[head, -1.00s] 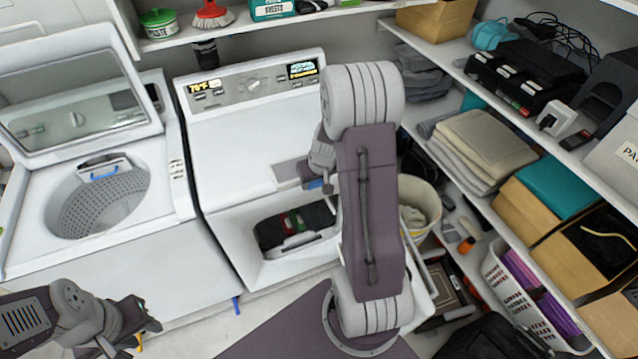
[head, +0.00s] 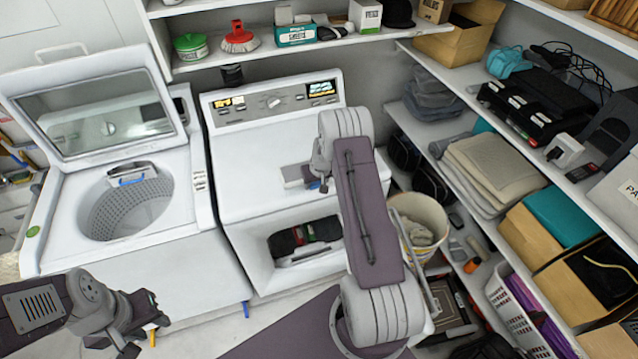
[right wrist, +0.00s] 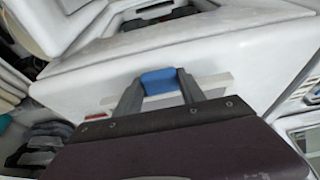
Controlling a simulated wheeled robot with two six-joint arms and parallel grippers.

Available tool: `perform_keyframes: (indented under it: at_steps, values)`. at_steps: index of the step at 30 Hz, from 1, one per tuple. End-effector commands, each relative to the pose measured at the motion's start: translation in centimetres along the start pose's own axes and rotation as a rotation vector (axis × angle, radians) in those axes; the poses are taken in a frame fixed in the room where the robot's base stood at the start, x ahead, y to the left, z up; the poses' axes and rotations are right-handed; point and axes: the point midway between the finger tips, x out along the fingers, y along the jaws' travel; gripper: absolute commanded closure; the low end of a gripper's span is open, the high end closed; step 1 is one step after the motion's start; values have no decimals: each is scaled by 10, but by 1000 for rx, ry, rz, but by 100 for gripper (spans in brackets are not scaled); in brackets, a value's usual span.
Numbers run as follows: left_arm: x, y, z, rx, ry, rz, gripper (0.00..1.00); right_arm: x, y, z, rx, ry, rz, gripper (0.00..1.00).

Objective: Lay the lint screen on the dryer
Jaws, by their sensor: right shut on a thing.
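The lint screen (head: 293,175) is a flat grey piece over the white top of the dryer (head: 250,150), near its front edge. My right gripper (head: 318,182) is shut on its blue handle (right wrist: 158,82), which shows between the two fingers in the right wrist view. The grey frame (right wrist: 212,88) extends to both sides of the fingers there. I cannot tell whether the screen touches the dryer top. My left gripper (head: 138,338) is low at the left, in front of the washer, away from the screen; its fingers are unclear.
An open-lid washer (head: 215,255) stands left of the dryer. Dark items lie in the dryer's front opening (head: 300,258). A shelf (head: 290,45) with cans and boxes runs behind. A bucket (head: 420,212) and loaded shelves fill the right. The dryer top's left side is clear.

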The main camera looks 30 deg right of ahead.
Motion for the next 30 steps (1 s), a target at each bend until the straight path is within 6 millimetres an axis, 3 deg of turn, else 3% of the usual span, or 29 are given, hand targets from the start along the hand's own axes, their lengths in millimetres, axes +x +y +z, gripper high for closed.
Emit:
perform_keyframes:
  at_steps: [1,9,29,30]
  values:
    - [18,0,2,0,-1,0,64,15,0,7,1,-2,0,100]
    - [43,-1,5,0,-2,0,64,39,0,16,1,-1,0,100]
    - [48,-1,6,0,-2,0,64,44,0,20,0,-6,-1,100]
    - [48,-1,6,0,-2,0,64,45,0,20,0,-6,-2,45]
